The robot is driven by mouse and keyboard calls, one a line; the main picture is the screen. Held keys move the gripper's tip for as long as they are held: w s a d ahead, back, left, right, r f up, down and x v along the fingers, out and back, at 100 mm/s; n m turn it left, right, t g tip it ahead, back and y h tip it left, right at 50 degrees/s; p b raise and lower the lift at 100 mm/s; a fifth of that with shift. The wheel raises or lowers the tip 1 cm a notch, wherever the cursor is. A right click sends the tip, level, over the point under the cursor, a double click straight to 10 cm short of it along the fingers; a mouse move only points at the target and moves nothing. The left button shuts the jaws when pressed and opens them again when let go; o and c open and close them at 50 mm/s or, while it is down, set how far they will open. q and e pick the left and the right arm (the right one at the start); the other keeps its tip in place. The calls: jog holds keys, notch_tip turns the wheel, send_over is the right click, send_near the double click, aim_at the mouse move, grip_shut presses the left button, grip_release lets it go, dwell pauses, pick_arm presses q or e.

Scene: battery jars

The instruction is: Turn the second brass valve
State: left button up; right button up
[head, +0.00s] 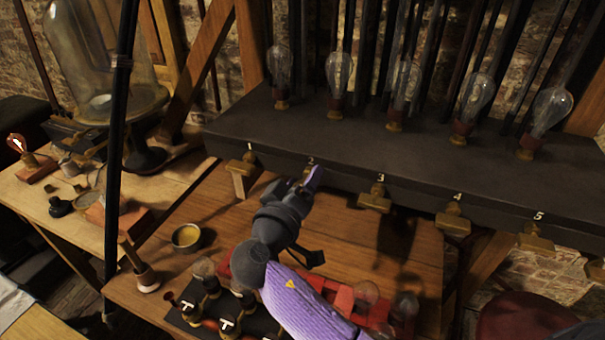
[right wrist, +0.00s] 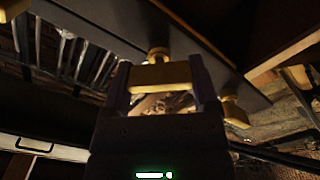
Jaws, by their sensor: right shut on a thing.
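The second brass valve (head: 308,170) sits under the number 2 on the front face of the dark shelf, mostly hidden by my right gripper (head: 312,180). In the right wrist view its brass bar (right wrist: 160,76) lies crosswise between the two fingers of my right gripper (right wrist: 161,88), which are shut on it. The brass stem (right wrist: 158,54) shows behind the bar, toward the shelf. Brass valves 1 (head: 242,167), 3 (head: 375,197), 4 (head: 454,219) and 5 (head: 535,240) are along the same face. My left gripper is not in view.
Several glass bulbs (head: 339,72) stand on the dark shelf (head: 300,126). Below, the wooden table (head: 338,245) holds a small bowl (head: 186,237), a red rack (head: 340,296) and a dark block with bulbs (head: 205,322). A large glass jar (head: 95,55) stands at the left.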

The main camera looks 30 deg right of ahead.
jog(key=n+p, duration=0.2)
jog(key=n, duration=0.1)
jog(key=shift+n, duration=0.4)
jog(key=n+p, duration=0.1)
jog(key=n, duration=0.2)
jog(key=shift+p, duration=0.3)
jog(key=shift+f+n+p, duration=0.1)
jog(key=shift+n+p, duration=0.25)
jog(key=shift+n, duration=0.85)
jog(key=shift+f, duration=0.1)
